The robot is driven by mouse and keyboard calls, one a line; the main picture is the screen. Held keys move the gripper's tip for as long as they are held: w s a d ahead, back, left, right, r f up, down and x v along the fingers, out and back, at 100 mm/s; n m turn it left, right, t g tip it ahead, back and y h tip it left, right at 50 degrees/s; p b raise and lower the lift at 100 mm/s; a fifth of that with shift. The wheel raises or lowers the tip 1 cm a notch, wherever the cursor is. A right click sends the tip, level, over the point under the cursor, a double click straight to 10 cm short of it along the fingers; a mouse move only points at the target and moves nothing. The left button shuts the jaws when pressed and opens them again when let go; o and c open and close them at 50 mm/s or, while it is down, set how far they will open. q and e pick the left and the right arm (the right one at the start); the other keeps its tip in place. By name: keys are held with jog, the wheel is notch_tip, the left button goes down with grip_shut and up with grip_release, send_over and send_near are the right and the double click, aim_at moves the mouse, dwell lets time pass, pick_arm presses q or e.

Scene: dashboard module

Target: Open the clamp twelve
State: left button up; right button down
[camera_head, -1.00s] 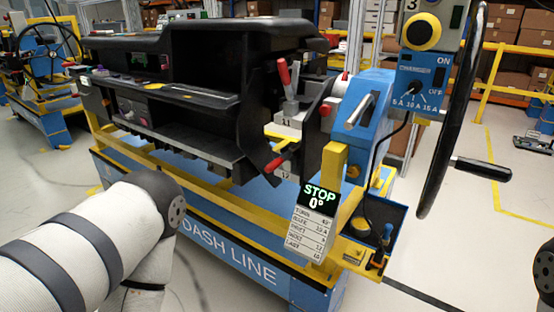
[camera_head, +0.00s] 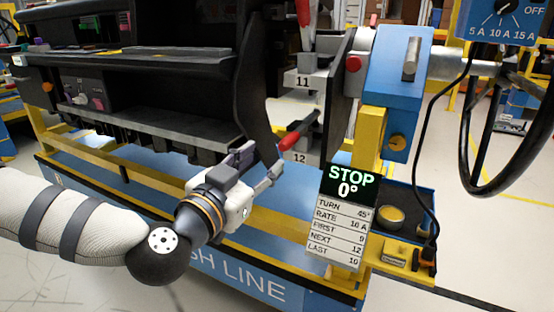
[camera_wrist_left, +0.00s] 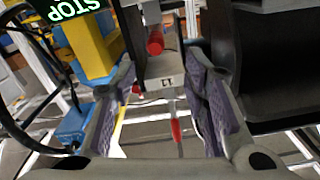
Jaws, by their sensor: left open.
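Clamp twelve shows in the head view as a red-tipped handle (camera_head: 297,135) slanting out beside its white "12" label (camera_head: 300,157). My left gripper (camera_head: 262,163) is open and empty just left of and below that handle, apart from it. In the left wrist view, which is upside down, a red handle tip (camera_wrist_left: 155,42), apparently clamp twelve's, points toward the camera between the spread finger pads of the left gripper (camera_wrist_left: 162,78). Clamp eleven's red handle (camera_head: 303,12) stands upright above its "11" label (camera_head: 303,81). My right gripper is not in view.
The black dashboard (camera_head: 150,70) fills the left. A yellow post (camera_head: 368,140) and blue housing (camera_head: 397,85) stand right of the clamps. A sign (camera_head: 342,215) reading STOP 0° hangs lower right. A black steering wheel (camera_head: 540,140) is at far right.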

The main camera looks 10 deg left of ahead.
aim_at(290, 135)
pick_arm(q)
jog(key=x, duration=0.4)
jog(key=b+x, duration=0.1)
jog(key=x, duration=0.6)
jog(key=shift+w+d, duration=0.25)
jog(key=shift+d, duration=0.15)
grip_shut()
